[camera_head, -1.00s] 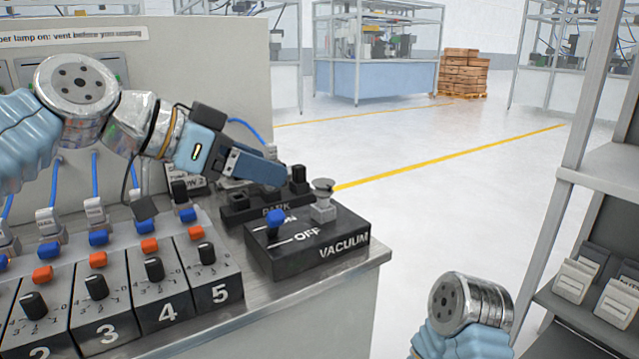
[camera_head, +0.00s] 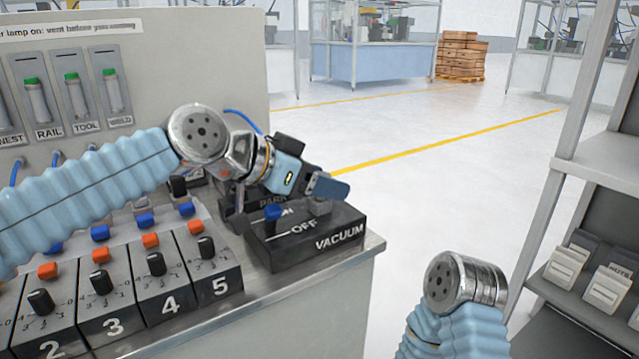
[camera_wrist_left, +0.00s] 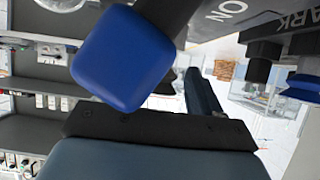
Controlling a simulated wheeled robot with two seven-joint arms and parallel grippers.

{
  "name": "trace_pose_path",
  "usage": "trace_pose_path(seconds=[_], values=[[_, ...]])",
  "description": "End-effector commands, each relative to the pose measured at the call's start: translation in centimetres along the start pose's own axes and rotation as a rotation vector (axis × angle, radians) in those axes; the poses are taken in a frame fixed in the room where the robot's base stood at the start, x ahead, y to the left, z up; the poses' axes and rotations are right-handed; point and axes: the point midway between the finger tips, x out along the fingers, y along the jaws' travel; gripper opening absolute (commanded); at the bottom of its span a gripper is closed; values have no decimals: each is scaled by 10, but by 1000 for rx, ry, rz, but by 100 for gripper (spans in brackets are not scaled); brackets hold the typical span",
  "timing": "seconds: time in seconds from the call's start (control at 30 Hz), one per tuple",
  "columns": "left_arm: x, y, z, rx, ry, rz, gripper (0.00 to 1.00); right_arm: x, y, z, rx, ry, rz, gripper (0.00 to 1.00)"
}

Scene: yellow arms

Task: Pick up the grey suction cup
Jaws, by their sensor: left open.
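The grey suction cup stands on the right part of the black VACUUM box (camera_head: 305,240). In the head view its top is hidden behind my left gripper (camera_head: 328,187), and only a bit of its grey base (camera_head: 318,207) shows below the fingers. My left gripper is open, just over the box's far right part; whether it touches the cup I cannot tell. In the left wrist view a blue switch cap (camera_wrist_left: 122,58) fills the upper left, close to the camera, and the cup is not recognisable. My right gripper is out of view; only part of that arm shows at the bottom.
A blue ON/OFF switch (camera_head: 272,218) rises from the box's left part. A dark PARK block (camera_head: 270,200) stands behind, partly hidden by my arm. Numbered knob panels (camera_head: 160,290) lie left. The bench edge (camera_head: 377,245) is close on the right, with a shelf (camera_head: 592,175) beyond.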

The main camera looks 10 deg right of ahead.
Motion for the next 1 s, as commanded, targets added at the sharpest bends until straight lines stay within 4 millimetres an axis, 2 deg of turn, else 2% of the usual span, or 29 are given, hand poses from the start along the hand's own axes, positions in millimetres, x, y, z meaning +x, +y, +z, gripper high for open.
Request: trace_pose_path(seconds=[0.03, 0.4, 0.77, 0.87, 1.0], values=[[0, 0, 0, 0, 0, 0, 65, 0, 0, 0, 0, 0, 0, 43], [0, 0, 0, 0, 0, 0, 10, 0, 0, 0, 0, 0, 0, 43], [-2, 0, -2, 0, -1, 1, 10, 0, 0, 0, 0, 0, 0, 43], [-5, 0, -9, 0, 1, 1, 10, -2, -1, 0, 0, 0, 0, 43], [-16, 1, -30, 3, 3, 2, 10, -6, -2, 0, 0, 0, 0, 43]])
